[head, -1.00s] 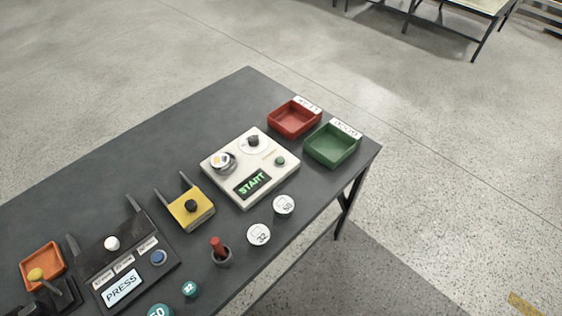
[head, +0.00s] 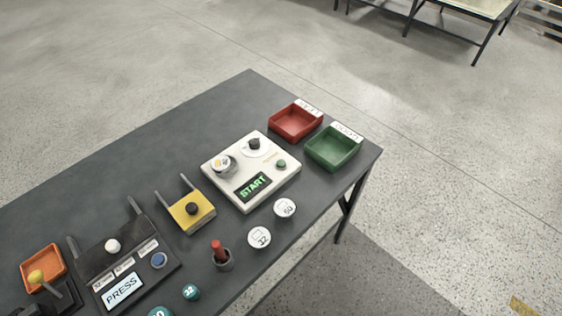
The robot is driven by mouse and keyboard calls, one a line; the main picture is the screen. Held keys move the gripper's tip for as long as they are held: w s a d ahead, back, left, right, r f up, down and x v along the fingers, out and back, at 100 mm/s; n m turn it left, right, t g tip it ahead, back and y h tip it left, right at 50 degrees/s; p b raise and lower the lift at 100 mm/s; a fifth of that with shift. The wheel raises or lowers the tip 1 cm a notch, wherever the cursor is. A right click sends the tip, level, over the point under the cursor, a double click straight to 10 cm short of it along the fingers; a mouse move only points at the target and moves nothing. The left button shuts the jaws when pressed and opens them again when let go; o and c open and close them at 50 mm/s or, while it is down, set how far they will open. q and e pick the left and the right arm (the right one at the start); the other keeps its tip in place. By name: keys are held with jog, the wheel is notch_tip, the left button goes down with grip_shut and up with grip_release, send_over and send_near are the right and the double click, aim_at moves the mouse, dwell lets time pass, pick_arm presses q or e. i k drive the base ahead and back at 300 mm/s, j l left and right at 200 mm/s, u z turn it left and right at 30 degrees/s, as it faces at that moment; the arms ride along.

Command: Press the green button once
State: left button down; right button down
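In the head view, a small green button (head: 281,164) sits on the right side of a white control box (head: 226,185) on the dark table. The box has a display (head: 253,187) reading START, a black knob (head: 254,144) on a white dial, and a round metal part (head: 223,165) with a white-topped piece on it. Neither of my grippers shows in the view, and nothing touches the green button.
Right of the box are a red tray (head: 295,122) and a green tray (head: 333,148) near the table's end. Left are a yellow device (head: 191,211), a dark PRESS panel (head: 122,289) and an orange tray (head: 43,268). White discs (head: 260,238) and a red-handled stamp (head: 218,252) stand in front.

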aim_at(281, 163)
jog(key=u, duration=0.2)
jog(key=i+l+u, duration=0.1)
jog(key=l+u, duration=1.1)
jog(key=l, duration=1.3)
jog(key=k, duration=0.05)
